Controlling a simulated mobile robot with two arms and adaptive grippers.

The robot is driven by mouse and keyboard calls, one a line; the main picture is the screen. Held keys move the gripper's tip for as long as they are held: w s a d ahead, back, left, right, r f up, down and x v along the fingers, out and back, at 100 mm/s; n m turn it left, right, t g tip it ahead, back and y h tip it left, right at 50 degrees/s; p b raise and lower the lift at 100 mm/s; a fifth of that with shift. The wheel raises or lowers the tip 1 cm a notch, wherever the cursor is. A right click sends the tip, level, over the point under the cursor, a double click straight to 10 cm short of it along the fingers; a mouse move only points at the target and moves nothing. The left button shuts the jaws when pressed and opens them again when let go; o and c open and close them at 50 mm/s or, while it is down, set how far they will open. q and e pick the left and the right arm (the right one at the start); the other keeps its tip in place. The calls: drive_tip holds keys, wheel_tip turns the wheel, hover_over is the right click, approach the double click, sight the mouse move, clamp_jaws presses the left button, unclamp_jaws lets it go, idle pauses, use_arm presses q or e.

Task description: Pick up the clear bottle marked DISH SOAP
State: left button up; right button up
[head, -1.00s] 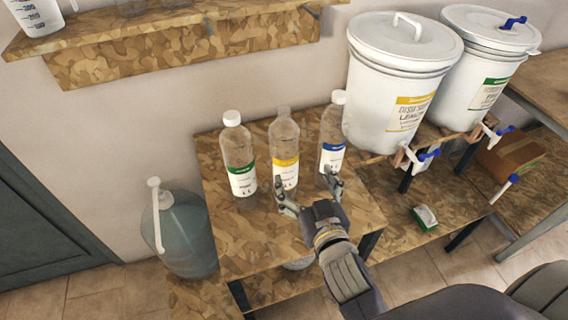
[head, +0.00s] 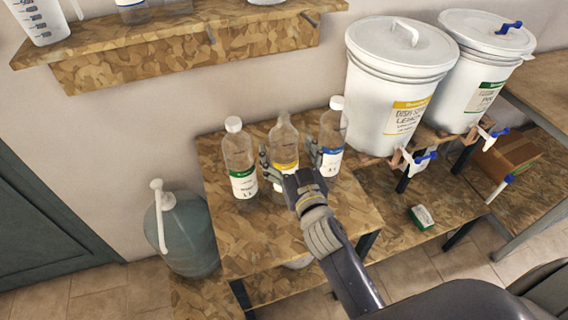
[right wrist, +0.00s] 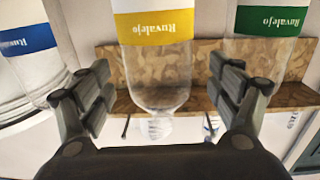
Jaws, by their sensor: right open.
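Three clear bottles stand upright in a row on the patterned bench (head: 300,232). The middle one, the yellow-label bottle (head: 284,137), shows no white cap; the small words on it are unreadable, but its label colour matches the drum that appears to read DISH SOAP. My right gripper (head: 288,162) is open, with one finger on each side of this bottle. In the right wrist view the yellow-label bottle (right wrist: 158,60) appears upside down between the spread fingers, apart from both. My left gripper is out of view.
The green-label bottle (head: 239,160) and blue-label bottle (head: 332,140) stand close on either side. White drums, one yellow-labelled (head: 395,90) and one green-labelled (head: 475,75), stand at right. A wall shelf (head: 190,55) is above. The bench front is clear.

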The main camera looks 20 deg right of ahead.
drive_tip(key=shift+w, duration=1.6)
drive_tip(key=shift+s, duration=0.1)
drive_tip(key=c, duration=1.2)
drive_tip(key=shift+o, duration=0.2)
